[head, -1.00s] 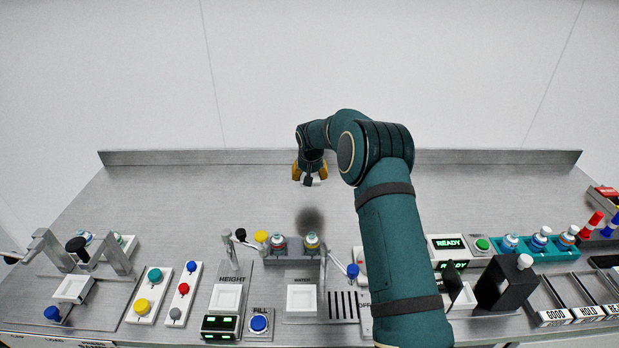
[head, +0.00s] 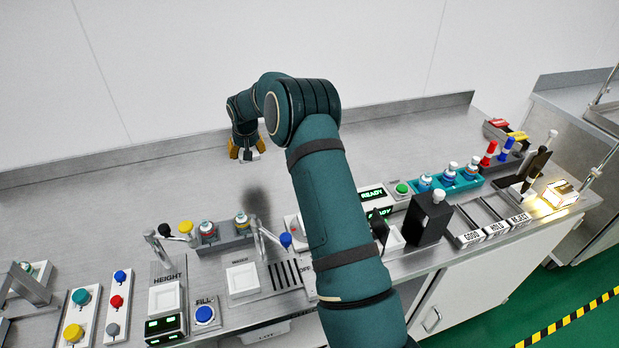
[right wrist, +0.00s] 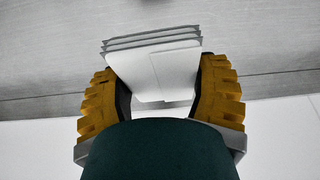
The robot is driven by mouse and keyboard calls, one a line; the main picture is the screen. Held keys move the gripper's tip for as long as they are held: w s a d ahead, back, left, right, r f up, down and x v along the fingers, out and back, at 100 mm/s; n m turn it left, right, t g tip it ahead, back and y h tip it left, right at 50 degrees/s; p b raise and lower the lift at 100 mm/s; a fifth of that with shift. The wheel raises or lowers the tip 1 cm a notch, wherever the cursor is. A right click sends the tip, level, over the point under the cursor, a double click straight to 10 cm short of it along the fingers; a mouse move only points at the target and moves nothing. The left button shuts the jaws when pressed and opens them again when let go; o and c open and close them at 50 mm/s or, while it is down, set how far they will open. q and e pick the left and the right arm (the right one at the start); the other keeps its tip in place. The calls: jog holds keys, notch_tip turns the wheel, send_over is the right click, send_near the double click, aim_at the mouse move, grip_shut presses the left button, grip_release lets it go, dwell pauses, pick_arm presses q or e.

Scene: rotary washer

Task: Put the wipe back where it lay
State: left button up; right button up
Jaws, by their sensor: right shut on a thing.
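The wipe is a white folded stack with several layers (right wrist: 155,68). In the right wrist view it sits between the two yellow fingers of my right gripper (right wrist: 160,95), which is shut on it. In the head view my right gripper (head: 243,153) is small and far off, held above the back part of the steel bench (head: 110,195), with a dark shadow on the bench below it. Only a small white bit of the wipe shows under the fingers there. My left gripper is not in view.
Small bottles (head: 208,232) stand in a grey holder on the bench. A teal rack (head: 456,182) with more bottles, a black box (head: 429,217) and labelled chutes (head: 494,229) lie to the right. Button panels (head: 117,305) line the front. The bench's back strip is mostly clear.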

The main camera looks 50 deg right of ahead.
jog(key=s+d+r+b, duration=0.1)
jog(key=s+d+b, duration=0.2)
jog(key=s+d, duration=1.2)
jog(key=shift+m, duration=0.4)
jog(key=f, duration=0.3)
jog(key=s+f+b, duration=0.1)
jog(key=f, duration=0.5)
jog(key=shift+s+a+f+b, duration=0.1)
jog(key=shift+s+f+b, duration=0.2)
jog(key=shift+f+b, duration=0.1)
jog(key=shift+r, duration=0.1)
jog(key=shift+f, duration=0.25)
jog(key=o, duration=1.1)
